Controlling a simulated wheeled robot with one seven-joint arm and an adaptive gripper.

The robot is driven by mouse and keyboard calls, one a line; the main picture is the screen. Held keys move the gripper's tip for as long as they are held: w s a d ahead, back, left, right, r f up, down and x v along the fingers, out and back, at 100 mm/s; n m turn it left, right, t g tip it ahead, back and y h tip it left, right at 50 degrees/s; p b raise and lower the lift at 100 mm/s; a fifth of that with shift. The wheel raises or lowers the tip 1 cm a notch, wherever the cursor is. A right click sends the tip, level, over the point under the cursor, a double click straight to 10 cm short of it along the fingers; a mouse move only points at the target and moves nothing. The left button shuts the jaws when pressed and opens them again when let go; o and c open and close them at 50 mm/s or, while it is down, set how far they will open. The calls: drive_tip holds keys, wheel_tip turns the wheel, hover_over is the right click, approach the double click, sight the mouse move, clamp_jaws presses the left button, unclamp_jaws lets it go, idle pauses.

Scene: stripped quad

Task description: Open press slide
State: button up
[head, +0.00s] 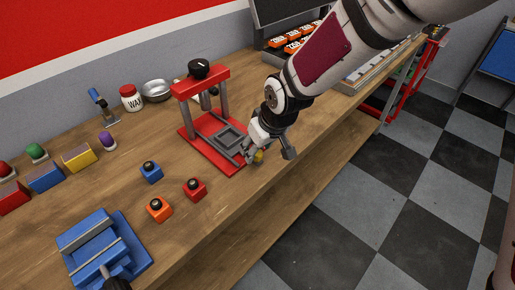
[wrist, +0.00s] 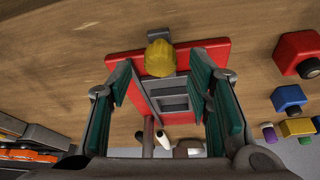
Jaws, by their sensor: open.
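The red press (head: 187,92) stands on the wooden bench with a black knob on top. Its grey slide (head: 230,136) lies on the red base between the posts; it also shows in the wrist view (wrist: 173,85). A yellow knob (head: 258,157) is at the slide's front end, and in the wrist view the knob (wrist: 159,57) sits just beyond and between my fingertips. My gripper (head: 267,152) is open at the press's front right side, with one teal-padded finger either side of the knob in the wrist view (wrist: 160,78). Contact with the knob cannot be told.
Blue (head: 151,173), red (head: 195,190) and orange (head: 159,209) knobbed blocks lie left of the press. A blue vise (head: 100,245) is at the front left. A jar (head: 131,98) and metal bowl (head: 157,90) stand behind. The bench's front edge is close to my gripper.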

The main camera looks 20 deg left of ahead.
drive_tip(key=v, duration=1.1)
drive_tip(key=shift+s+f, duration=0.1)
drive_tip(key=s+d+r+m+t+h, duration=0.15)
drive_tip(key=d+r, duration=0.25)
drive_tip(key=d, duration=0.5)
drive_tip(key=s+d+r+m+h, duration=0.1)
drive_tip(key=d+r+m, duration=0.25)
drive_tip(key=d, duration=0.65)
drive_tip(key=s+d+r+m, duration=0.2)
drive_tip(key=s+d+m, duration=0.1)
drive_tip(key=s+d, duration=0.3)
drive_tip(key=s+d+r+m+h, duration=0.1)
drive_tip(key=s+d+r+m, duration=0.1)
drive_tip(key=s+d, duration=0.5)
drive_tip(key=shift+s+d+m+t, duration=0.4)
drive_tip(key=shift+d+m, duration=0.2)
drive_tip(key=shift+d, duration=0.35)
drive_tip(key=shift+w, duration=0.1)
